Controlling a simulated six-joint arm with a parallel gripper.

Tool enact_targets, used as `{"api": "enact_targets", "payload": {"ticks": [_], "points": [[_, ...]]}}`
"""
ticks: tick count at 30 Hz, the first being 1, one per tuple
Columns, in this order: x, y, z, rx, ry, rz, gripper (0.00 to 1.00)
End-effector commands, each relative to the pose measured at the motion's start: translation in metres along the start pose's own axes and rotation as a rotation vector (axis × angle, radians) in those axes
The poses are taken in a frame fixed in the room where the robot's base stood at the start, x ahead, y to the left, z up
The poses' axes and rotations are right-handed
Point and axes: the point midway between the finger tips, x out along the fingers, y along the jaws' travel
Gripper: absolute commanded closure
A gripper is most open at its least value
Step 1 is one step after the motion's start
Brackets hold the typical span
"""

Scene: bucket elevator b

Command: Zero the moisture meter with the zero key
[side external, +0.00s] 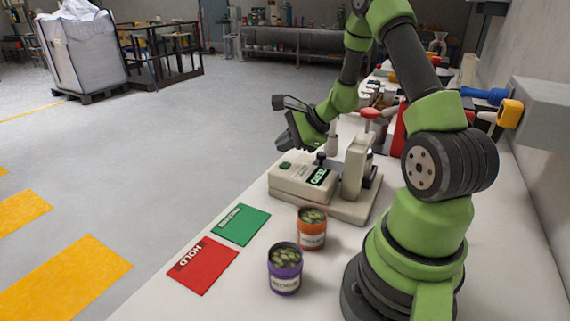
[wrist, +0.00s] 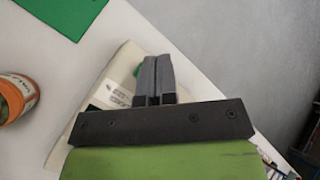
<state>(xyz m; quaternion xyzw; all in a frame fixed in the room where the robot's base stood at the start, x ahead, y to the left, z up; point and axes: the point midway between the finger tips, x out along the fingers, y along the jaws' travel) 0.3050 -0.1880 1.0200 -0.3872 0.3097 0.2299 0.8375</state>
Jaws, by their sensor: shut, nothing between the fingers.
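The moisture meter (side external: 292,184) is a cream bench unit with a lit display (side external: 319,177) whose digits I cannot read surely. A green key (side external: 285,165), apparently the zero key, sits on its top near the left end. My gripper (side external: 288,145) is above that end of the meter, tilted down, apparently apart from the key. In the wrist view my shut, empty fingers (wrist: 157,60) cover much of the meter (wrist: 122,63). A bit of the green key (wrist: 137,70) shows just left of the fingertips. I cannot tell the exact height between them.
An orange-labelled jar (side external: 311,229) and a purple-labelled jar (side external: 285,268) stand in front of the meter. A green mat (side external: 241,225) and a red HOLD mat (side external: 203,265) lie left of them. The bench edge is close on the left.

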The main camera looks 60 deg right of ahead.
Motion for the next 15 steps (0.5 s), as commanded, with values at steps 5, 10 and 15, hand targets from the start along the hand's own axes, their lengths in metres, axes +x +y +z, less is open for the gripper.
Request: {"api": "enact_targets", "payload": {"ticks": [5,10,15], "points": [[0.0097,0.0071,-0.0072,0.000,0.001,0.000,1.00],[0.0124,0.0091,-0.0091,-0.002,0.001,-0.001,1.00],[0.0123,0.0090,-0.0091,-0.002,0.001,-0.001,1.00]]}}
